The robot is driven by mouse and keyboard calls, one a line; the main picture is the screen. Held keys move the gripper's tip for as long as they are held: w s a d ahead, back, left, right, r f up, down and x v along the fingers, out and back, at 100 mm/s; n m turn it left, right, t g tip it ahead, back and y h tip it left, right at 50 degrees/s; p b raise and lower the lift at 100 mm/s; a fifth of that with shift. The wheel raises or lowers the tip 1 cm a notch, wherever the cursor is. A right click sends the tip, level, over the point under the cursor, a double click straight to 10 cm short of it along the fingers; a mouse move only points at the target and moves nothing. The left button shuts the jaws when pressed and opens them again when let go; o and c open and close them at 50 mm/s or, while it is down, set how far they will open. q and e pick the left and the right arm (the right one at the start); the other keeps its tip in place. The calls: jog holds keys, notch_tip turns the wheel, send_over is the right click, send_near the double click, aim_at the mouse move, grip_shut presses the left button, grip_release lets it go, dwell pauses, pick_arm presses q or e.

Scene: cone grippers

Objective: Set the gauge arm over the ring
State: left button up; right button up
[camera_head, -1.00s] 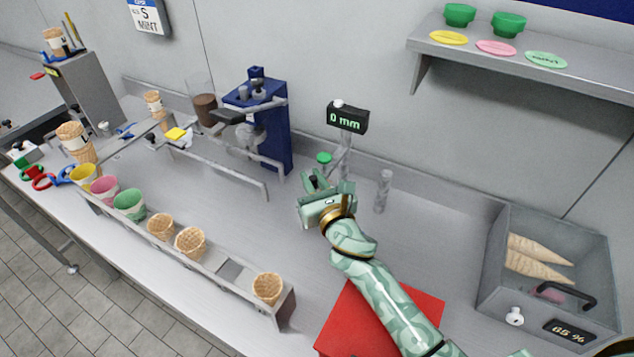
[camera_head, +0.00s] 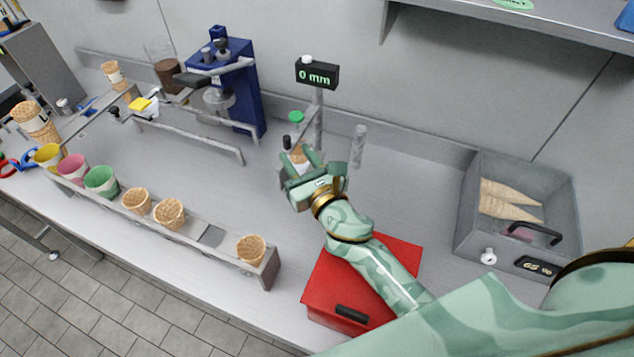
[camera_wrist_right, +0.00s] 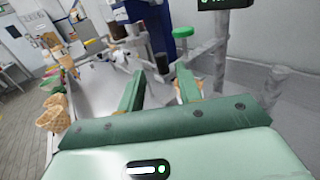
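The gauge is a grey post (camera_head: 317,125) with a black display (camera_head: 317,74) reading 0 mm. A thin grey arm (camera_head: 303,132) runs from the post toward the front left, near a green cap (camera_head: 296,117). The cap also shows in the right wrist view (camera_wrist_right: 183,32). My right gripper (camera_head: 297,160) is open just in front of the post, its fingers apart in the right wrist view (camera_wrist_right: 160,82). A small tan thing and a black knob (camera_head: 286,142) show near its fingertips. The ring cannot be made out clearly there. My left gripper is out of view.
A clear upright tube (camera_head: 358,146) stands right of the post. A red box (camera_head: 325,290) lies below my right forearm. A grey bin (camera_head: 465,215) with cones is at right. A cone rack (camera_head: 215,236) runs along the front, and a blue press (camera_head: 250,90) stands behind.

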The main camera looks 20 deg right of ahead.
jog(key=s+b, duration=0.1)
jog(key=s, duration=0.9)
jog(key=shift+d, duration=0.45)
jog(key=shift+w+r, duration=0.1)
